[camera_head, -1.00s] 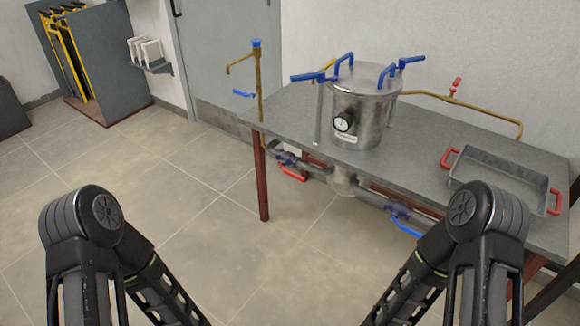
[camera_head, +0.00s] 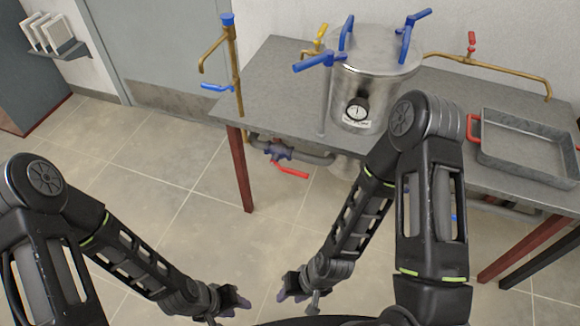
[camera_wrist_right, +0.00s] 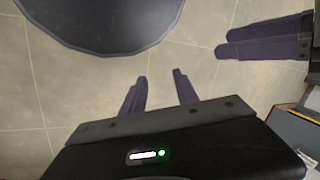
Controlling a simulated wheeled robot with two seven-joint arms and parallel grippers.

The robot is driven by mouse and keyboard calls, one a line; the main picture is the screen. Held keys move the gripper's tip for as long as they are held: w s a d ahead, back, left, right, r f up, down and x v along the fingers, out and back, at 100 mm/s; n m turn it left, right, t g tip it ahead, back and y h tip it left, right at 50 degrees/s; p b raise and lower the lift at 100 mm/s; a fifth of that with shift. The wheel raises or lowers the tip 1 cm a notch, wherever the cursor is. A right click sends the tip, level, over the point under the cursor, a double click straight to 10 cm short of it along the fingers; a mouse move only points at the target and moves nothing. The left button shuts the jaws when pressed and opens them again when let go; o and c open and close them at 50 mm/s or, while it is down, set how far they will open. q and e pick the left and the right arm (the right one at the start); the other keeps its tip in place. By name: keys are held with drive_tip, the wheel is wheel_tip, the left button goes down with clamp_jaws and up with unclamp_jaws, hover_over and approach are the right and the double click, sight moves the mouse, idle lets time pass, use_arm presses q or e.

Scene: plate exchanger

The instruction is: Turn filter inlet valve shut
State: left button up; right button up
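Several valves show in the head view, and I cannot tell by sight which is the filter inlet. A valve with a red lever (camera_head: 290,172) sits on the grey pipe under the table's left part. A blue lever (camera_head: 214,87) is on the brass standpipe at the table's left corner. Another blue lever (camera_head: 454,217) under the table is mostly hidden behind my right arm. My left gripper (camera_head: 238,302) and right gripper (camera_head: 292,290) are low over the floor in front of me, apart from every valve. The right fingers (camera_wrist_right: 160,88) are apart and empty.
A steel vessel (camera_head: 372,80) with a gauge and blue clamp handles stands on the grey table (camera_head: 275,85). A metal tray (camera_head: 525,150) with red handles is on the right. A red table leg (camera_head: 239,168) stands near the red-levered valve. Floor (camera_head: 175,190) is clear in front.

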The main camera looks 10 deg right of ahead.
drive_tip(key=shift+o, duration=0.4)
drive_tip(key=shift+o, duration=0.6)
drive_tip(key=shift+w+a+f, duration=0.1)
drive_tip(key=shift+w+f, duration=0.05)
drive_tip(key=shift+f, duration=0.15)
drive_tip(key=w+a+f+m+t+y+b, duration=0.1)
drive_tip(key=w+f+m+t+y+b, duration=0.2)
drive_tip(key=w+b, duration=0.65)
drive_tip(key=w+a+f+m+t+b, duration=0.2)
drive_tip(key=w+f+m+t+b, duration=0.2)
drive_tip(key=w+t+b, duration=0.5)
drive_tip(key=w+d+r+m+t+h+b, duration=0.1)
drive_tip(key=w+d+r+m+t+b, duration=0.1)
drive_tip(key=w+d, duration=0.5)
drive_tip(key=w+d+r+m+t+h+b, duration=0.2)
drive_tip(key=w+d+r+m+t+b, duration=0.1)
drive_tip(key=w+d, duration=0.4)
drive_tip(key=shift+d+r+m+b, duration=0.55)
drive_tip(key=shift+d+r+m, duration=0.2)
drive_tip(key=shift+d, duration=0.2)
drive_tip(key=shift+w+f, duration=0.1)
